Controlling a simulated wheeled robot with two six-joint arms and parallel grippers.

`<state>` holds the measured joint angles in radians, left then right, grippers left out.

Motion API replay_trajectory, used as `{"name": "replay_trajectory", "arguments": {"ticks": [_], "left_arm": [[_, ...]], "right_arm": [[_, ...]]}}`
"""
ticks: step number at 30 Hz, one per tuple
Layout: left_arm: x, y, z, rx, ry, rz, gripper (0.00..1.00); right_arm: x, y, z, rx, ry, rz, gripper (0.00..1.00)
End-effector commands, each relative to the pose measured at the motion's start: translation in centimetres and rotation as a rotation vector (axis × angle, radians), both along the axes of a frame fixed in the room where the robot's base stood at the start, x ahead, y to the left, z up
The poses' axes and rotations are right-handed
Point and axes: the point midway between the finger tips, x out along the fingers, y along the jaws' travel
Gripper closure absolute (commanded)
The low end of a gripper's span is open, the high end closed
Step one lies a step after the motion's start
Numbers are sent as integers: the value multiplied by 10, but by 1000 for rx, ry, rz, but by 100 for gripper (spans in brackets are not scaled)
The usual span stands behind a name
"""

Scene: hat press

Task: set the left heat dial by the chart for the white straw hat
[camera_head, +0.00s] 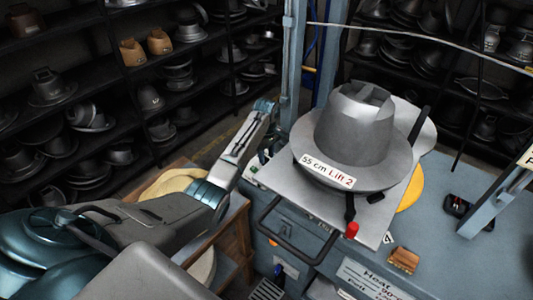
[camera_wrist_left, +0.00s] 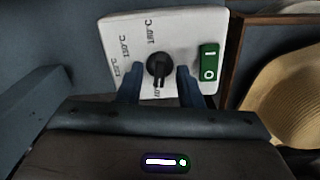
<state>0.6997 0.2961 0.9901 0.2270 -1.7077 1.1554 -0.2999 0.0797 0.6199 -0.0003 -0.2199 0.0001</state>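The heat dial is a black knob (camera_wrist_left: 158,67) on a white panel (camera_wrist_left: 122,32), with markings that read about 120, 150 and 180 °C. Its narrow handle lies roughly up-down in the left wrist view; I cannot tell its exact setting. My left gripper (camera_wrist_left: 159,76) is open, with one finger on each side of the knob and gaps between. In the head view my left arm reaches to the press's left side, and the dial is hidden. The chart (camera_head: 371,280) reads "Heat" and is cut off. A pale straw hat (camera_wrist_left: 284,98) lies right of the panel. My right gripper is not visible.
A green switch (camera_wrist_left: 208,62) sits on the panel right of the knob. The press holds a grey metal hat form (camera_head: 355,125) labelled "55 cm Lift 2". A bar handle (camera_head: 290,238) juts out at the front left. Shelves of hat forms stand behind.

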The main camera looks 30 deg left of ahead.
Motion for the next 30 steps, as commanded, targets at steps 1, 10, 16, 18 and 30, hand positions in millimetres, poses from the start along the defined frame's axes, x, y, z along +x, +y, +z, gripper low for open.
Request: {"name": "replay_trajectory", "arguments": {"ticks": [1,10,16,18,30], "left_arm": [[0,0,-2,0,2,0,67],[0,0,-5,0,1,0,67],[0,0,-5,0,1,0,100],[0,0,-5,0,1,0,100],[-1,0,-2,-1,1,-91,100]], "right_arm": [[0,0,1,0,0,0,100],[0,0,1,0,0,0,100],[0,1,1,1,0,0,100],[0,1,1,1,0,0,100],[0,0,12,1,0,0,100]]}}
